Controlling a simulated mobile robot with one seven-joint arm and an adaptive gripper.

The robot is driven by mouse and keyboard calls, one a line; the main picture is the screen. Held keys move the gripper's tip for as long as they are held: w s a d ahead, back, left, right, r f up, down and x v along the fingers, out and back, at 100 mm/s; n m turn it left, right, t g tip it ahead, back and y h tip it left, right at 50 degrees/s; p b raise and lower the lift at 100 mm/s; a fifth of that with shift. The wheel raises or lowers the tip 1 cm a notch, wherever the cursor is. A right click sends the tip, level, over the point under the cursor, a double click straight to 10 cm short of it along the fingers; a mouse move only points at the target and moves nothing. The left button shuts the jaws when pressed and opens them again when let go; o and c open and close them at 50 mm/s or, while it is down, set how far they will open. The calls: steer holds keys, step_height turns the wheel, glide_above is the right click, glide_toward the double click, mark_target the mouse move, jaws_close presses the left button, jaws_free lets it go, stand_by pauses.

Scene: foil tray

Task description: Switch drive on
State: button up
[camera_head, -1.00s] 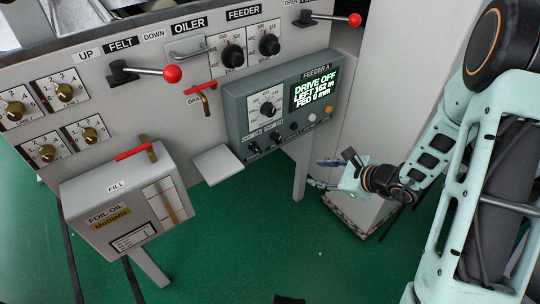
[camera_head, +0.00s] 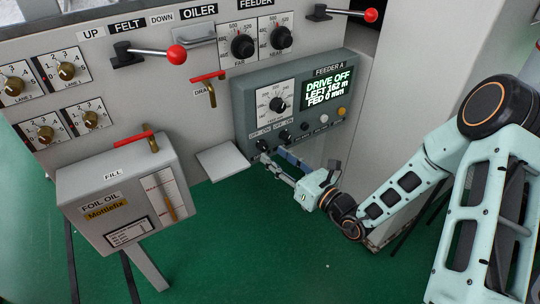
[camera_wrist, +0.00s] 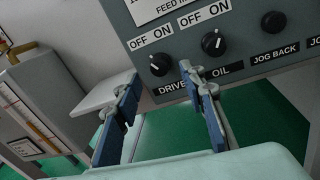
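The Feeder A box (camera_head: 243,112) is grey, and its screen (camera_head: 321,88) reads DRIVE OFF, LEFT 162 m, FED 0 mm. The black drive knob (camera_wrist: 159,65) sits under an OFF ON label, with its white mark toward OFF. It is small in the head view (camera_head: 262,145). The oil knob (camera_wrist: 213,43) is to its right. My gripper (camera_wrist: 162,74) is open, with blue-padded fingers. In the wrist view the drive knob appears between the fingertips, but contact cannot be told. In the head view my gripper (camera_head: 275,159) is just below the box's lower edge.
A small grey shelf (camera_head: 222,161) juts out left of the box. The jog back button (camera_wrist: 274,22) is right of the oil knob. Red-knobbed levers (camera_head: 176,54) project above. Green floor (camera_head: 270,250) is open below.

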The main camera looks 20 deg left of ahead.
mark_target(266, 149)
steer(key=shift+b+x, duration=0.3)
steer(key=shift+x, duration=1.3)
steer(key=shift+c, duration=0.2)
jaws_close()
